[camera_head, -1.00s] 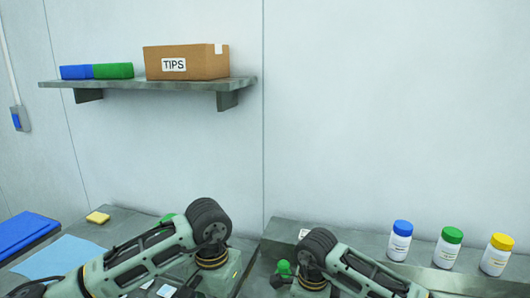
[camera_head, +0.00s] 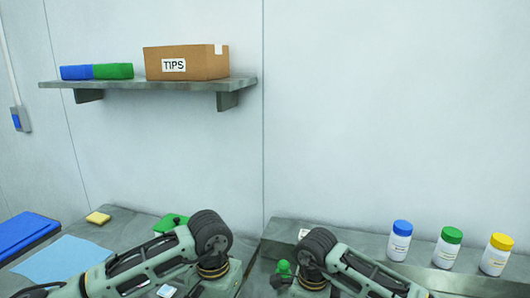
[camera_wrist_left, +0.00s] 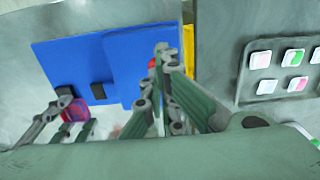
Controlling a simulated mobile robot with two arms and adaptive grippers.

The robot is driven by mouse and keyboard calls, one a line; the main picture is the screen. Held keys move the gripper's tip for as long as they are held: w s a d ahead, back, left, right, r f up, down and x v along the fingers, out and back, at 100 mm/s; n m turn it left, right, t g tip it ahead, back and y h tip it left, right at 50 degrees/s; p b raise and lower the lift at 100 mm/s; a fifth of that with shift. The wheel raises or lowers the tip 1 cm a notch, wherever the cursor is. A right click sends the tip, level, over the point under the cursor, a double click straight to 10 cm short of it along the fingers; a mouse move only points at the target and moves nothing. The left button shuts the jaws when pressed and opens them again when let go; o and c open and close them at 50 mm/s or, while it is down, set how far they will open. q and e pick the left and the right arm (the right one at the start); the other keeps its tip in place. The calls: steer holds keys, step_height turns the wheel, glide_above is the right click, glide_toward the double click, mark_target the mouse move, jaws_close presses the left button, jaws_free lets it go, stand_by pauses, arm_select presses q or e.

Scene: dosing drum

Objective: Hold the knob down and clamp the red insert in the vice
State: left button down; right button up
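In the left wrist view, my left gripper (camera_wrist_left: 114,72) has its two fingers spread wide, with nothing visibly held between them. Behind them stands a large blue block (camera_wrist_left: 125,65), perhaps the vice. A translucent red-pink piece (camera_wrist_left: 76,113), likely the red insert, is beside the left finger's tip; I cannot tell whether they touch. A small red spot (camera_wrist_left: 152,66) shows by the other fingertip. In the head view, a green knob (camera_head: 283,268) is beside my right arm. My right gripper is not in view.
A green box with a dark top piece (camera_head: 170,224) is behind my left arm. Bottles with blue (camera_head: 400,242), green (camera_head: 448,248) and yellow (camera_head: 497,255) caps stand at right. A panel of coloured buttons (camera_wrist_left: 280,72) is right of the blue block. A shelf (camera_head: 150,85) hangs above.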

arm_select(q)
steer(key=shift+a+f, duration=0.1)
steer(key=shift+f, duration=2.55)
steer(key=shift+s, duration=0.1)
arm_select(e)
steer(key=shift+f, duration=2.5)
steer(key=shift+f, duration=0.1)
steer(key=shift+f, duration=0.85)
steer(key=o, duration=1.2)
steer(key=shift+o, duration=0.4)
